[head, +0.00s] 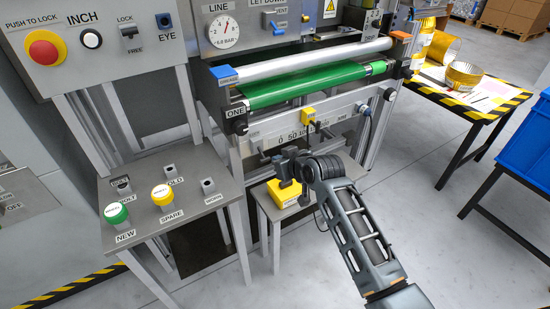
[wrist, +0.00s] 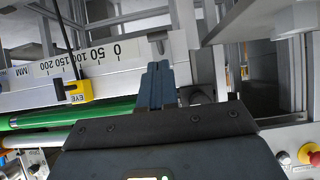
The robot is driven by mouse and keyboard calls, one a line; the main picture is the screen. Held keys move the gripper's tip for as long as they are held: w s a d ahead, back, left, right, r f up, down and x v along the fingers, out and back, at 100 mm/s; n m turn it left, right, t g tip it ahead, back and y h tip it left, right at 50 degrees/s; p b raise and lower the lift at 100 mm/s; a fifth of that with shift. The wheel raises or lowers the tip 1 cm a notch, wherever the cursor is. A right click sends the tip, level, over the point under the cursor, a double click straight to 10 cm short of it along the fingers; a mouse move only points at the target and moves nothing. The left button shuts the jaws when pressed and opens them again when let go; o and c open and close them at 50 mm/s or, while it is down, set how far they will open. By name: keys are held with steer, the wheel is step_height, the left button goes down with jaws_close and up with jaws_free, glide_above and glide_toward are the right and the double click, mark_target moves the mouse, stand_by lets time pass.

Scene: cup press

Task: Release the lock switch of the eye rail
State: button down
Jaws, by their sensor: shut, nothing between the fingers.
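The panel at upper left in the head view carries a small dark switch (head: 129,32) marked LOCK above and FREE below, beside a part labelled EYE (head: 164,22). Its setting is too small to tell. The eye rail (head: 337,121) has a millimetre scale and a yellow EYE sensor (head: 308,113); the rail (wrist: 40,84) and sensor (wrist: 75,90) also show in the wrist view. My gripper (head: 281,168) is shut and empty, below the rail. In the wrist view its fingertips (wrist: 157,68) point at a grey knob-like part (wrist: 157,40) near the scale's zero end; contact is unclear.
A green roller (head: 315,88) lies above the rail. A yellow block (head: 284,191) on a low stand sits close under my gripper. Open floor lies at front right.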

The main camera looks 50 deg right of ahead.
steer(key=v, duration=0.6)
steer(key=shift+s+f, duration=0.2)
steer(key=s+a+f+n+t, duration=0.1)
steer(key=s+a, duration=0.5)
steer(key=s, duration=0.4)
steer(key=s+a+n+t, duration=0.1)
steer(key=s+a, duration=0.6)
steer(key=s, duration=0.3)
steer(key=s+a+r+t+y, duration=0.1)
steer(key=s+a+r, duration=0.3)
steer(key=s+r, duration=0.2)
steer(key=s+a+r+n+y, duration=0.1)
steer(key=s+a+r+y, duration=0.1)
steer(key=s+a+r, duration=0.2)
steer(key=s+r, duration=0.2)
steer(key=s, duration=0.2)
steer(key=shift+s+t, duration=0.35)
steer(key=shift+t, duration=0.05)
